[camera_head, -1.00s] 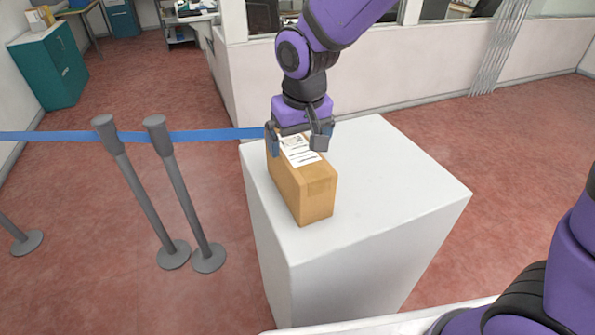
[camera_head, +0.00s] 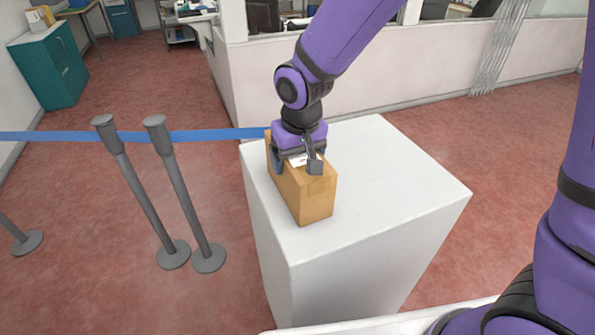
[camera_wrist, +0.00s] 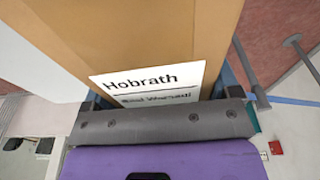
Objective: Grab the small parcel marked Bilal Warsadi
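The parcel is a brown cardboard box (camera_head: 318,200) standing on the left part of a white counter block (camera_head: 400,200). A white label (camera_wrist: 150,82) is on its top face. In the wrist view the label reads "Hobrath", with a smaller, blurred line under it that looks to end in "Warsadi"; the first name is unclear. My gripper (camera_head: 296,166) is down at the parcel's top, hiding most of the label in the head view. Its fingers are spread, one towards each long side of the box. Whether they touch the sides is not clear.
Grey barrier posts (camera_head: 185,200) with a blue belt (camera_head: 60,136) stand left of the counter. The right part of the counter top is bare. A teal cabinet (camera_head: 50,70) stands far left, and a low wall runs behind.

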